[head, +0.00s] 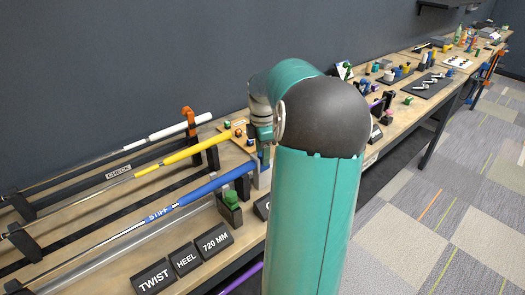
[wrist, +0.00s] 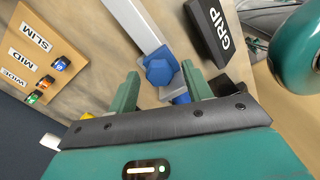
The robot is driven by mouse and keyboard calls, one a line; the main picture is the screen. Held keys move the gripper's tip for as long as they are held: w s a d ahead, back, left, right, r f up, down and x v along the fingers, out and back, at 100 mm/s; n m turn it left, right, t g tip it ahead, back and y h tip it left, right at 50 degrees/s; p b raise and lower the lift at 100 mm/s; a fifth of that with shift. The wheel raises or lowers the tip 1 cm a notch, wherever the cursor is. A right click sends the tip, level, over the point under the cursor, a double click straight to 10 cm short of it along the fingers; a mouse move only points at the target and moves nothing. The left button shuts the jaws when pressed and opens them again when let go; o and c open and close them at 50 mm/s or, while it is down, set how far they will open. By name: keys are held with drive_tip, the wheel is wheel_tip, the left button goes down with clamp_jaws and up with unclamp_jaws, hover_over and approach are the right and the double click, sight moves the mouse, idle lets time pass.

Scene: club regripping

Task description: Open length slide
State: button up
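My gripper (wrist: 160,86) is open in the wrist view, its two green fingers apart. A blue faceted knob (wrist: 158,70) on the end of a pale grey bar (wrist: 136,22) lies just beyond the fingertips; I cannot tell whether they touch. Another blue piece (wrist: 181,98) shows partly between the fingers. In the head view, my gripper (head: 264,150) is mostly hidden behind my arm, above the bench. A green block (head: 231,207) stands by a pale rail (head: 125,247) near the 720 MM sign (head: 216,240). No part is clearly labelled as the length slide.
Clubs with white (head: 180,126), yellow (head: 187,153) and blue (head: 215,183) grips lie on dark racks. TWIST (head: 153,277) and HEEL (head: 187,259) signs line the front edge. A GRIP sign (wrist: 210,32) and a SLIM/MID/WIDE board (wrist: 70,48) flank the fingers.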

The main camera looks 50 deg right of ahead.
clamp_jaws()
drive_tip(key=d, duration=0.2)
drive_tip(key=s+d, duration=0.1)
drive_tip(key=d, duration=0.3)
drive_tip(key=shift+s+d, duration=0.25)
drive_tip(key=shift+d, duration=0.1)
drive_tip(key=shift+o, duration=0.4)
unclamp_jaws()
drive_tip(key=shift+r, duration=0.1)
wheel_tip(320, 180, up, 14)
